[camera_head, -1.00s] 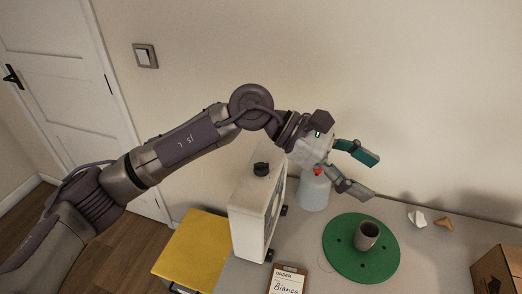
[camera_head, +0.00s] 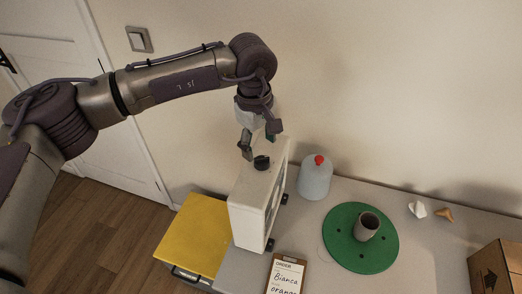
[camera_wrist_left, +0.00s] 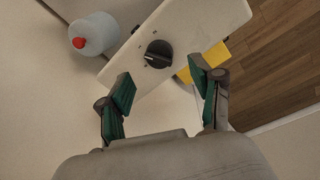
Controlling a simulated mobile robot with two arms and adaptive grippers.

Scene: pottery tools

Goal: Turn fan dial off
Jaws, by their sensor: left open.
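The fan (camera_head: 258,205) is a white box-shaped unit standing upright at the left edge of the table. Its black dial (camera_head: 262,162) sits on the top face. In the left wrist view the dial (camera_wrist_left: 158,54) is round with a raised grip bar, and small marks lie around it. My left gripper (camera_head: 258,152) points down just above the dial in the head view. In the left wrist view its green-padded fingers (camera_wrist_left: 162,82) are apart, with the dial ahead of the gap and not between the pads. My right gripper is not in view.
A grey bottle with a red cap (camera_head: 315,178) stands right of the fan. A green disc (camera_head: 345,255) carries a grey cup (camera_head: 367,227). A clipboard (camera_head: 286,275) lies in front. A yellow-topped cabinet (camera_head: 195,235) stands left, and a cardboard box (camera_head: 492,265) at right.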

